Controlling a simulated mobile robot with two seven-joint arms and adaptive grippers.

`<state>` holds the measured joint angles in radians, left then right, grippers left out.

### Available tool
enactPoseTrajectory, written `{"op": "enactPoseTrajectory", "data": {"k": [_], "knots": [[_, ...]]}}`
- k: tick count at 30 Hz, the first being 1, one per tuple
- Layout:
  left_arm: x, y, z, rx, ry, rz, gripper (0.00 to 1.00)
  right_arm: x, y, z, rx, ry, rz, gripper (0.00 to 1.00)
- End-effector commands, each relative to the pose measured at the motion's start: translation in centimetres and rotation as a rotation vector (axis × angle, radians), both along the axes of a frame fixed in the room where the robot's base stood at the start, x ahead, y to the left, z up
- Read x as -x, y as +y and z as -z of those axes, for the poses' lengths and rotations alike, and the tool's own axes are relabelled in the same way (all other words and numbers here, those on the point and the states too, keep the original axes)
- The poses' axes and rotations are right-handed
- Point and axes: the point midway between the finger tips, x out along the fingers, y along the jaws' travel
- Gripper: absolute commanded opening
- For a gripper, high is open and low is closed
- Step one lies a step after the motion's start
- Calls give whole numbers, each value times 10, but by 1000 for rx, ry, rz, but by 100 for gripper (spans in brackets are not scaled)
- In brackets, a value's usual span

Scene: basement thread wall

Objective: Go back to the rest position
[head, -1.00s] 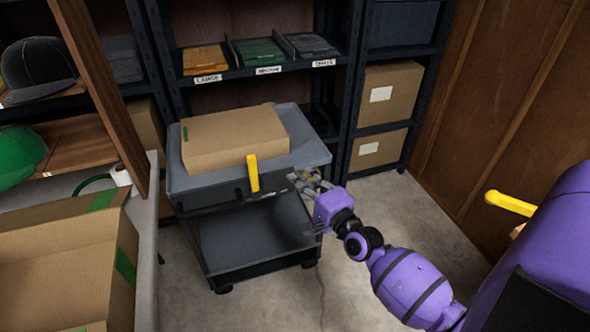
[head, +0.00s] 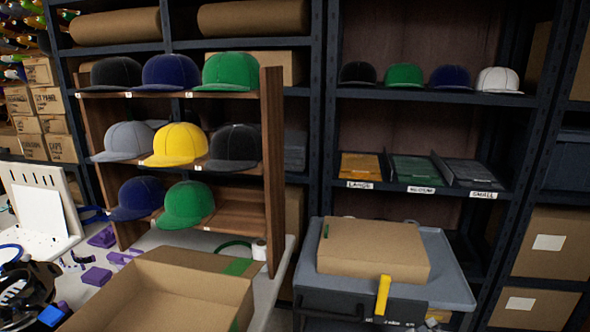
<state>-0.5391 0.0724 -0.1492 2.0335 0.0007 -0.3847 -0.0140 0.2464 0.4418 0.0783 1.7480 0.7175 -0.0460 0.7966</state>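My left gripper is not in view. Of my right gripper, only what look like its fingertips (head: 436,317) show at the bottom edge of the head view, by the front right of the grey cart (head: 452,285). The rest of it is cut off, so its opening cannot be told. A closed cardboard box (head: 372,250) lies on the cart's top.
An open cardboard box (head: 228,301) stands on the table at lower left, beside a wooden rack (head: 273,170) of several caps. Dark shelving (head: 325,120) with labelled trays stands behind the cart.

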Motion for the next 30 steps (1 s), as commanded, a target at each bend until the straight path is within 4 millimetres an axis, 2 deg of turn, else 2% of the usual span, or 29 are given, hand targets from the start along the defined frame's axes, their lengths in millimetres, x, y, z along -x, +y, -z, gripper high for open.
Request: {"op": "enactPoseTrajectory", "data": {"k": [1,5,8,9,11,12,15,18,21,24,30], "knots": [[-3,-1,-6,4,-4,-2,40,20,15,17,145,51,-35,0],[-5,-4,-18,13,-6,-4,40,79,45,56,506,167,-139,0],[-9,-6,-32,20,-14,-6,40,138,66,81,745,261,-231,0],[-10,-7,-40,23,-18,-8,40,164,74,89,832,300,-271,0],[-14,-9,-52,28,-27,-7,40,206,85,96,950,356,-331,0],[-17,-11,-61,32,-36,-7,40,233,92,99,1011,392,-367,0],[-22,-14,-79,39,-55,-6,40,292,107,99,1095,468,-428,0],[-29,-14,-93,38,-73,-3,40,333,118,95,1087,521,-440,0],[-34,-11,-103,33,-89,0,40,362,124,95,1055,560,-440,0],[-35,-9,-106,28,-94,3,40,377,123,97,1041,584,-440,0],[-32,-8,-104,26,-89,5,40,383,122,101,1037,596,-444,0]]}}
